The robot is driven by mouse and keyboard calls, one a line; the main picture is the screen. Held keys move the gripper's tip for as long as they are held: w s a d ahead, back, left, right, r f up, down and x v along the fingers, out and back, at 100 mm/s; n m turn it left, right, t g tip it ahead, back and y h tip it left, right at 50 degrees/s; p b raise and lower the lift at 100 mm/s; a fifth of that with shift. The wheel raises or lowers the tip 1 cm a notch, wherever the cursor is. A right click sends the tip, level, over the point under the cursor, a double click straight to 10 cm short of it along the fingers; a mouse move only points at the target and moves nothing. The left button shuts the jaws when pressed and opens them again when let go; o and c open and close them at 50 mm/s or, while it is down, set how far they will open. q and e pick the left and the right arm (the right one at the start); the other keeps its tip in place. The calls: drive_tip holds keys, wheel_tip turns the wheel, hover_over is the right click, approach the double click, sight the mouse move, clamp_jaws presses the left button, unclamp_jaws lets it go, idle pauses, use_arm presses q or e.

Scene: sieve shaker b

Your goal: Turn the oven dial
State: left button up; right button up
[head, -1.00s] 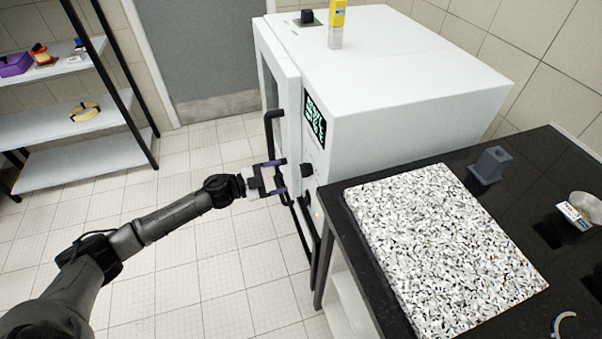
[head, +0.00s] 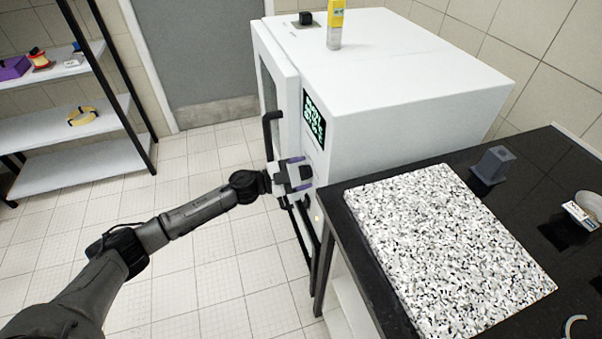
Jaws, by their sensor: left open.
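The oven (head: 400,75) is a large white box with a dark display (head: 314,119) on its front panel. A black dial (head: 306,172) sits on the panel below the display. My left gripper (head: 301,175) is open at the panel, with one purple-edged finger above the dial and one below it. The fingers appear to be on either side of the dial; I cannot tell whether they touch it. The lower part of the panel is partly hidden behind the gripper. My right gripper is not in view.
The oven's door handle (head: 268,130) stands out just left of the gripper. A black table (head: 335,215) with a speckled slab (head: 450,250) is close on the right. A shelf rack (head: 75,135) stands at the left. The tiled floor between is clear.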

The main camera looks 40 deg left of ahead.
use_arm(q)
drive_tip(key=shift+c, duration=0.4)
drive_tip(key=c, duration=0.8)
drive_tip(key=shift+c, duration=0.2)
drive_tip(key=shift+r+m+p, duration=0.1)
drive_tip(key=shift+m+p, duration=0.45)
drive_tip(key=shift+m, duration=0.25)
drive_tip(key=shift+m+p, duration=0.5)
drive_tip(key=shift+m, duration=0.7)
drive_tip(key=m, duration=0.3)
drive_tip(key=shift+m+p, duration=0.3)
drive_tip(key=shift+m, duration=1.2)
